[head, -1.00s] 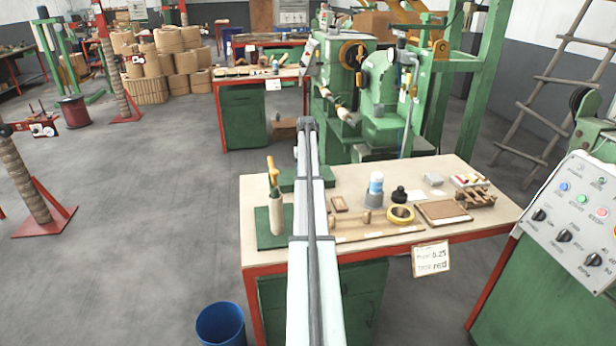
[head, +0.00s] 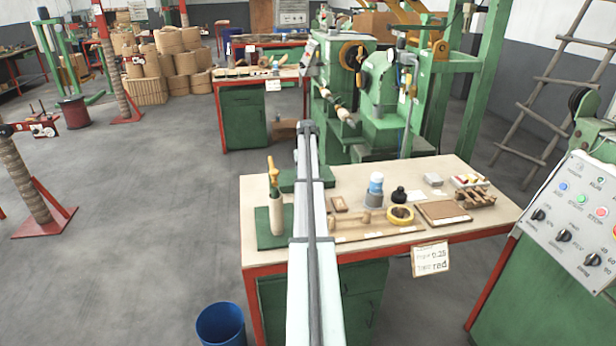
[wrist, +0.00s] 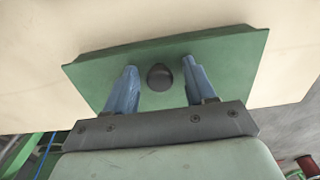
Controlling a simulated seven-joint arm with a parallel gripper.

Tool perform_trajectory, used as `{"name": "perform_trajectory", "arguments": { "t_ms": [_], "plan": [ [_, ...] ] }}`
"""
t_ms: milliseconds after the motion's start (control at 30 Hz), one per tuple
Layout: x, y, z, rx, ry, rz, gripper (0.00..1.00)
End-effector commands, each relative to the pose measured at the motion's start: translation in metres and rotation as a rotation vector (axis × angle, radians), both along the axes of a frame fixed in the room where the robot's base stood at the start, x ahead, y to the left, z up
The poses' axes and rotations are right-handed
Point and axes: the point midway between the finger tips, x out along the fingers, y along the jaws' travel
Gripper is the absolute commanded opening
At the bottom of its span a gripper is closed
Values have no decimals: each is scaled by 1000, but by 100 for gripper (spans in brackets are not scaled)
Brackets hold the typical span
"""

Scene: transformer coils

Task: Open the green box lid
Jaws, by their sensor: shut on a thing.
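The green box (head: 286,180) sits at the back left of the near workbench in the head view, partly hidden behind my arm. In the wrist view, its green lid (wrist: 95,75) fills the middle, with a round dark knob (wrist: 160,80) on top. My gripper (wrist: 161,73) has its two blue fingers on either side of this knob, shut on it. The lid's near side is hidden by my gripper body. I cannot tell whether the lid is resting on the box or raised off it.
A blue bin (head: 221,325) stands on the floor. Green machines stand behind the bench.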

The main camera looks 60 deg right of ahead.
Motion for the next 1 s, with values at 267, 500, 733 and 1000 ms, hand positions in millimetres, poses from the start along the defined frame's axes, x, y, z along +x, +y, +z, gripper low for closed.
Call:
{"name": "perform_trajectory", "arguments": {
  "t_ms": [267,500,733,1000],
  "plan": [
    [0,0,-2,10,8,0,3],
    [4,-4,12,5,4,1,3],
    [7,-6,18,2,1,1,3],
    [11,-11,28,0,-1,1,3]
  ]
}}
